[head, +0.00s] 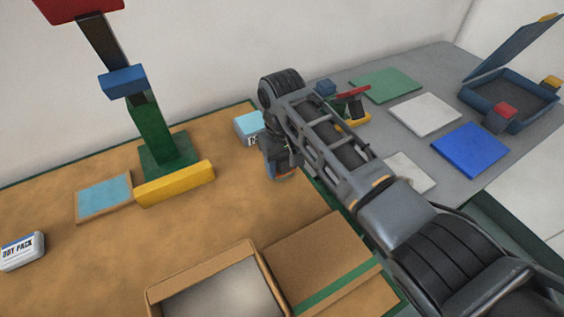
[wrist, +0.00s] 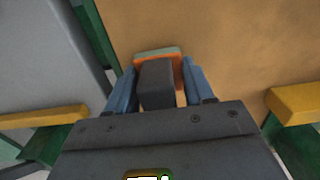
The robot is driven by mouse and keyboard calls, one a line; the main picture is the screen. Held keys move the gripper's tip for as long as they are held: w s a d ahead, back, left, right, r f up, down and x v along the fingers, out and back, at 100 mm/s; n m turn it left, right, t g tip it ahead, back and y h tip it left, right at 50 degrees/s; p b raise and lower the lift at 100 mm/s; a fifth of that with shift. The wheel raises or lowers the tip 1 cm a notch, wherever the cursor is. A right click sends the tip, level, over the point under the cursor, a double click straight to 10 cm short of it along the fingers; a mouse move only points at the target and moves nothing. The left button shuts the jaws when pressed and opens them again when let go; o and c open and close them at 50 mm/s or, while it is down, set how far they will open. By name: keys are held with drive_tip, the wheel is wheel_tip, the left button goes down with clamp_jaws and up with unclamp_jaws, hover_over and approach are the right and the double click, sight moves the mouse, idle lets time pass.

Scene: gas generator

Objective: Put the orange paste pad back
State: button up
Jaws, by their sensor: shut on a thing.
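In the wrist view the orange pad (wrist: 158,52), with a pale green top edge, sits between the tips of my gripper (wrist: 159,76). The blue fingers are shut on it, and a dark grey block between them hides part of it. In the head view my gripper (head: 279,160) is over the right part of the brown work surface. Only a small orange edge of the pad (head: 286,176) shows below it. I cannot tell whether the pad touches the surface.
A light blue and white box (head: 250,126) stands close behind my gripper. A green post (head: 160,145) with a yellow bar (head: 175,184) stands left. An open cardboard box (head: 205,278) is in front. A grey table (head: 455,80) with coloured mats and a blue case (head: 510,100) lies right.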

drive_tip(key=shift+f, duration=0.2)
drive_tip(key=o, duration=1)
drive_tip(key=shift+r, duration=0.1)
wheel_tip(320, 180, up, 12)
drive_tip(key=shift+r+b, duration=0.15)
drive_tip(key=shift+b, duration=0.3)
